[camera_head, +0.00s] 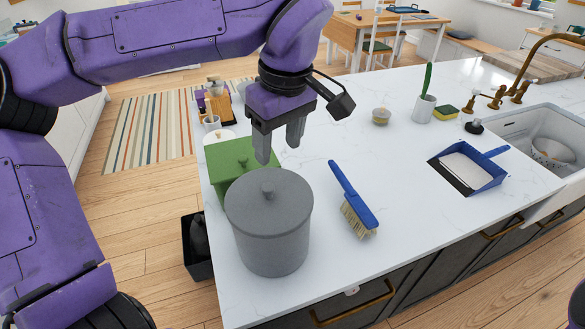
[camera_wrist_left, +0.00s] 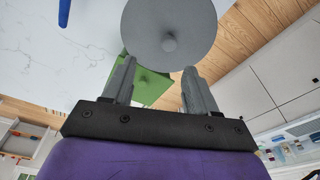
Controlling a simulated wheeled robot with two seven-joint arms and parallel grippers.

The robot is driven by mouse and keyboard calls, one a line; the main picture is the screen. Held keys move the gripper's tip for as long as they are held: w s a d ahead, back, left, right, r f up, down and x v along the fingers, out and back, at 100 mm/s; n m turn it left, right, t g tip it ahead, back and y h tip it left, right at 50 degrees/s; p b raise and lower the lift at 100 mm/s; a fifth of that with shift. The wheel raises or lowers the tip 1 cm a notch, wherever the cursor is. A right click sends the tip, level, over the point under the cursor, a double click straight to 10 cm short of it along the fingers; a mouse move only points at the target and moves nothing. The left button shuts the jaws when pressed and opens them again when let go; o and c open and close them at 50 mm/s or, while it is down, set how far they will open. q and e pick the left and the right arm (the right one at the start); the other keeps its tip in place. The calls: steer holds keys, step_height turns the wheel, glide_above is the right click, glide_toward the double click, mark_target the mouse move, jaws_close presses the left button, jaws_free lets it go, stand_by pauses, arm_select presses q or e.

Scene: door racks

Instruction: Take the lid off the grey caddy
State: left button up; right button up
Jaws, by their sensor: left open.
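The grey caddy (camera_head: 272,245) stands upright at the near left of the white counter. Its round grey lid (camera_head: 285,200) is on top, with a small knob (camera_head: 267,189) in the middle. In the left wrist view the lid (camera_wrist_left: 190,20) and its knob (camera_wrist_left: 169,43) show beyond the fingertips. My left gripper (camera_head: 279,150) is open and empty, pointing down behind and above the lid. Its fingers also show in the left wrist view (camera_wrist_left: 157,78), apart from the knob. My right gripper is not in view.
A green lidded box (camera_head: 232,155) stands right behind the caddy. A blue brush (camera_head: 353,200) lies to its right, and a blue dustpan (camera_head: 485,168) lies farther right near the sink (camera_head: 530,125). A small jar (camera_head: 381,117) stands farther back. The counter's middle is clear.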

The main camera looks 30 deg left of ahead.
arm_select(q)
steer(key=p, duration=0.1)
glide_above(268, 187)
steer(key=s, duration=0.2)
steer(key=f, duration=0.5)
steer(key=shift+w+d+f, duration=0.2)
steer(key=shift+d+f, duration=0.05)
steer(key=shift+d, duration=0.15)
steer(key=f, duration=0.1)
steer(key=w+f, duration=0.1)
steer(key=f, duration=0.1)
steer(key=w+f, duration=0.1)
steer(key=shift+w+a+f, duration=0.15)
steer(key=shift+a, duration=0.25)
steer(key=shift+s, duration=0.3)
steer(key=shift+s+r, duration=0.2)
steer(key=c, duration=0.4)
steer(key=shift+d, duration=0.1)
steer(key=c, duration=0.5)
jaws_close()
steer(key=shift+w, duration=0.2)
steer(key=shift+s, duration=0.1)
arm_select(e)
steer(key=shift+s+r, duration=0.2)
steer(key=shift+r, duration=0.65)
